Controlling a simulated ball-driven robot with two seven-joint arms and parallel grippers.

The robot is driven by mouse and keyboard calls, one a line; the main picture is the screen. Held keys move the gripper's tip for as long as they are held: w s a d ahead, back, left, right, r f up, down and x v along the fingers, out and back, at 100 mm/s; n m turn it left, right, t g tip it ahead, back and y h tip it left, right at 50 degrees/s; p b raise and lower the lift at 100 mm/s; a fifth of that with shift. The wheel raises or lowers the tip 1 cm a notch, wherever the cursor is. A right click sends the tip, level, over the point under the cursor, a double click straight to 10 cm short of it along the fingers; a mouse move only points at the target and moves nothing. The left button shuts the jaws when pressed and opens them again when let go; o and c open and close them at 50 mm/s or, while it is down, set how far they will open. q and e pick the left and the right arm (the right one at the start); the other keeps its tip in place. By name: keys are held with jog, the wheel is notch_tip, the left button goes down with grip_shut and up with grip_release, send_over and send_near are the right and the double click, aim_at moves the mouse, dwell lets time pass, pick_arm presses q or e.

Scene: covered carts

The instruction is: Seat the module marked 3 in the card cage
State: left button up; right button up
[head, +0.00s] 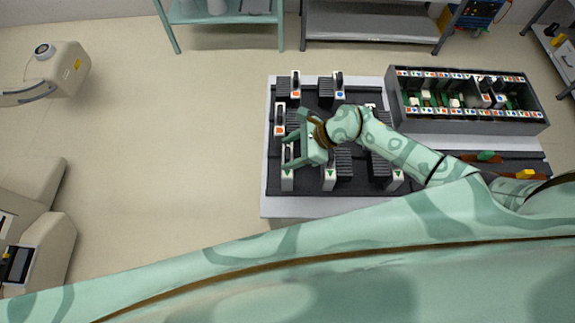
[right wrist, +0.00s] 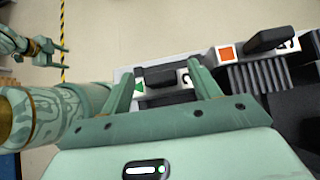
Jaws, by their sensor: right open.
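The card cage (head: 468,127) is a dark open box at the right, with coloured marks along both rims and a few cards inside. Several black-and-white modules lie on the dark tray (head: 268,185) in the middle. My right gripper (head: 288,152) is open above the tray's left side. In the right wrist view, its fingers (right wrist: 160,88) stand either side of a module (right wrist: 160,77) with a black handle and a green triangle. Its number is partly hidden by a finger, so I cannot tell which it is. A small green gripper (right wrist: 48,48), seemingly my left, shows at the upper left.
Another module with an orange square (right wrist: 227,53) lies close right of my right gripper. Tools with red, green and yellow parts lie below the cage. Shelves (head: 370,22) stand at the back.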

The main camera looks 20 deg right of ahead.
jog(key=shift+x, duration=0.75)
jog(key=shift+r, duration=0.1)
grip_shut()
